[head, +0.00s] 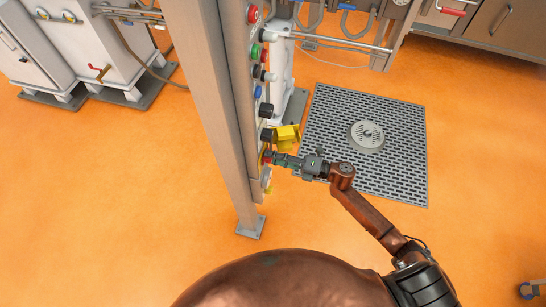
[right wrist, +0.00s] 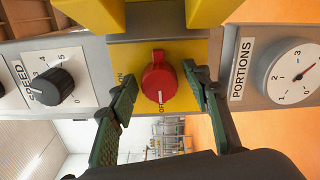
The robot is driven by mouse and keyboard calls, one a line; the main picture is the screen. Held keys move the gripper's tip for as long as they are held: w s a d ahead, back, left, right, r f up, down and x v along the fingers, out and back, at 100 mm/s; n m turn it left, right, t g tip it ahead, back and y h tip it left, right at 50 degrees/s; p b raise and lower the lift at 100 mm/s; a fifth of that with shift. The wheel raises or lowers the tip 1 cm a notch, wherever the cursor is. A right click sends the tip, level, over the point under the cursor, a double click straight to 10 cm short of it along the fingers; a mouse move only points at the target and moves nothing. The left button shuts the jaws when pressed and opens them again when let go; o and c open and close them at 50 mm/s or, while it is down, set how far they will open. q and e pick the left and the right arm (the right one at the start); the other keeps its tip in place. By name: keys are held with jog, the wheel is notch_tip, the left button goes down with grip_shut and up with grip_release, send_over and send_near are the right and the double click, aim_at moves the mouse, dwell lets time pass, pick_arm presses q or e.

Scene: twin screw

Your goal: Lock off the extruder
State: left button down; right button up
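A red rotary switch (right wrist: 159,82) sits on a yellow plate (right wrist: 190,100) marked ON and OFF in the right wrist view. Its white mark lies at the end by the OFF label. A yellow flap (head: 288,137) stands out from the panel just above the switch, and its yellow pieces (right wrist: 208,12) show at the top of the right wrist view. My right gripper (right wrist: 160,76) is open, with one green finger on each side of the red knob. Small gaps show beside it. In the head view, my right gripper (head: 272,158) reaches the panel's lower end. My left gripper is out of view.
A black SPEED knob (right wrist: 53,86) and a white PORTIONS dial (right wrist: 288,72) flank the switch. The panel post (head: 215,100) carries several buttons above. A floor grate (head: 390,135) lies to the right. White cabinets (head: 90,50) stand at back left; the orange floor is open.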

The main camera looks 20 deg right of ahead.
jog(key=v, duration=1.2)
dwell(0.5)
